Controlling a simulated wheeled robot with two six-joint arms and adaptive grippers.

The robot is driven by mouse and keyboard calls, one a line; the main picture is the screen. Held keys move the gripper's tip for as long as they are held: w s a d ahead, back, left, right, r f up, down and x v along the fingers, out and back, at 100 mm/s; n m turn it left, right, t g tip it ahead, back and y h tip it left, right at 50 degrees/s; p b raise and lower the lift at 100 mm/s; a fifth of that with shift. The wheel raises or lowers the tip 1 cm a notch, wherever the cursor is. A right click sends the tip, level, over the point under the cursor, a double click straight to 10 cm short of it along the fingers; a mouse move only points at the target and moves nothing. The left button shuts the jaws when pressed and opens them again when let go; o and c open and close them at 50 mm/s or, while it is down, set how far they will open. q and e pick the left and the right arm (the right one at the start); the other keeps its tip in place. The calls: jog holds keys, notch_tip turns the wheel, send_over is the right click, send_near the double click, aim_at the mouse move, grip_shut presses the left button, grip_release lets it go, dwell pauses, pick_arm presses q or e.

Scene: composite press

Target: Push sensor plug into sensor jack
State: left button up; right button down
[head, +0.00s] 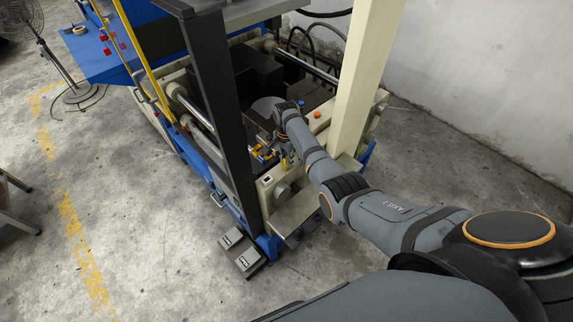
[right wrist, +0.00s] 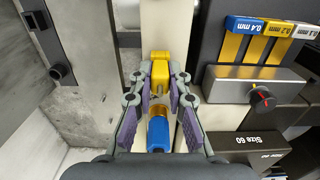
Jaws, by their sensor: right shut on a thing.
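The sensor plug (right wrist: 158,134) has a blue body and a brass collar, with a thin metal pin pointing up the picture in the right wrist view. My right gripper (right wrist: 160,95), with purple pads, is shut on it. A yellow block (right wrist: 160,72), which looks like the sensor jack, sits straight ahead of the pin on a pale post. The pin tip is very close to the block's near face; I cannot tell whether they touch. In the head view my right gripper (head: 281,140) is small and reaches in at the press front; the plug is not clear there. My left gripper is not in view.
Gauges with blue, yellow and white labels (right wrist: 244,25) stand in a grey holder (right wrist: 265,78) to the right. A red-and-black knob (right wrist: 260,92) and a dark "Size 60" block (right wrist: 248,148) are nearby. The press's dark upright (head: 222,115) and cream upright (head: 362,80) flank my arm.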

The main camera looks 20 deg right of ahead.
jog(key=c, duration=1.2)
grip_release()
jog(key=shift+f, duration=0.1)
notch_tip(320, 180, up, 12)
jog(key=shift+r, duration=0.1)
jog(key=shift+f, duration=0.2)
